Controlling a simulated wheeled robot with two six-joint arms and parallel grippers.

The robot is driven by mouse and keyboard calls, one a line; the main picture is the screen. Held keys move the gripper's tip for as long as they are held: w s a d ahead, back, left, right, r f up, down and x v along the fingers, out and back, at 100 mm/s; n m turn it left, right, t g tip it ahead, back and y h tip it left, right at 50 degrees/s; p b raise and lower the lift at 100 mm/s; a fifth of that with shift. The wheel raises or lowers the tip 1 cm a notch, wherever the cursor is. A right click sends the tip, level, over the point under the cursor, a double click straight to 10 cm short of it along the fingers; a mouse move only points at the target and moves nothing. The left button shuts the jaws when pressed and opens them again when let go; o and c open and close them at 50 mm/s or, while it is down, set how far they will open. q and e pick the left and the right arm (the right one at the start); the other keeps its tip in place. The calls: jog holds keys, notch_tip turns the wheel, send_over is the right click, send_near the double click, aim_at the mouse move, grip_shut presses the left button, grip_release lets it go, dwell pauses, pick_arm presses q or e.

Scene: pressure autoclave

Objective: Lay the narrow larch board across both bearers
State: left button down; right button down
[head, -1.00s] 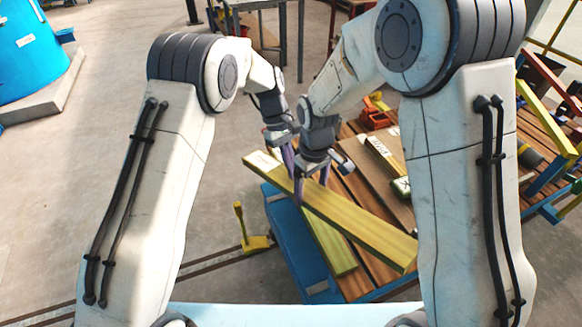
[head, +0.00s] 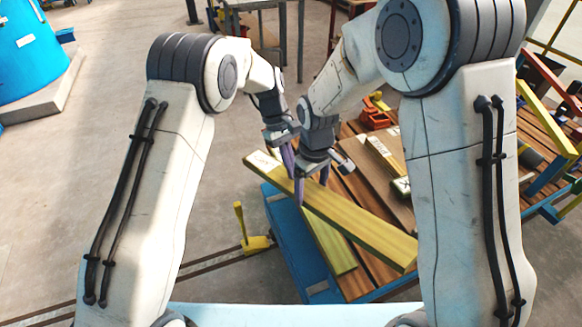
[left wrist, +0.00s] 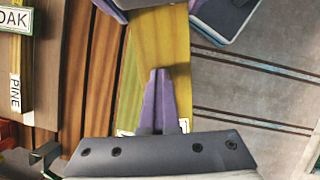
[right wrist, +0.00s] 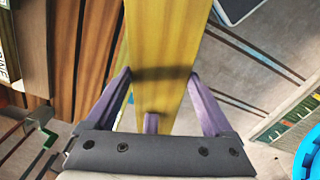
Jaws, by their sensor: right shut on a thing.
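A long yellow-green board (head: 365,231) slants across the head view, with a pale marked end at upper left whose lettering I cannot read. My right gripper (head: 311,184) is shut across it, and the right wrist view shows one purple finger on each side of the board (right wrist: 163,60). My left gripper (head: 288,163) is near the board's pale end. In the left wrist view its purple fingers (left wrist: 158,76) are together over the board (left wrist: 165,40), with nothing visible between them. A second yellow-green board (head: 331,245) lies below, partly covered. I cannot tell which parts are the bearers.
A blue-framed cart with a brown slatted deck (head: 366,273) stands below the boards. Blocks labelled OAK (left wrist: 14,18) and PINE (left wrist: 15,95) lie beside them. A yellow pedal-like part (head: 256,243) stands left of the cart. Open floor lies further left.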

pick_arm(q)
grip_release()
jog(key=shift+r, duration=0.1)
